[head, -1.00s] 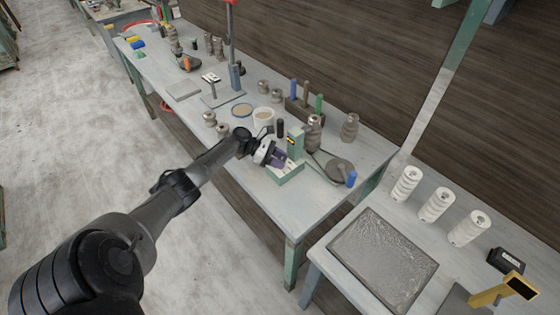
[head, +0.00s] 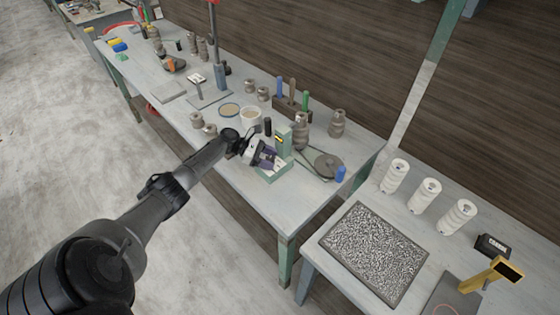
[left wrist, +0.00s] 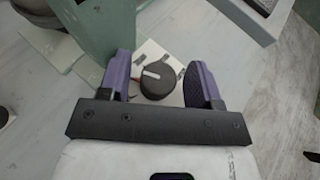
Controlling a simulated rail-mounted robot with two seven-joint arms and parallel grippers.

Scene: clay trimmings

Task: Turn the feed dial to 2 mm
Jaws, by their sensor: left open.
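The feed dial (left wrist: 158,82) is a round black knob with a white pointer line, on a white plate (left wrist: 168,57) with faint marks. In the left wrist view the line points left; I cannot read the scale. My left gripper (left wrist: 159,66) is open, its two purple fingers on either side of the dial with gaps showing. In the head view my left gripper (head: 268,157) is at the small green machine (head: 284,138) on the workbench and hides the dial. My right gripper is not in view.
Clay pots (head: 338,123) and a tool block (head: 290,106) stand behind the machine. A second table holds white spools (head: 425,196) and a speckled tray (head: 375,250).

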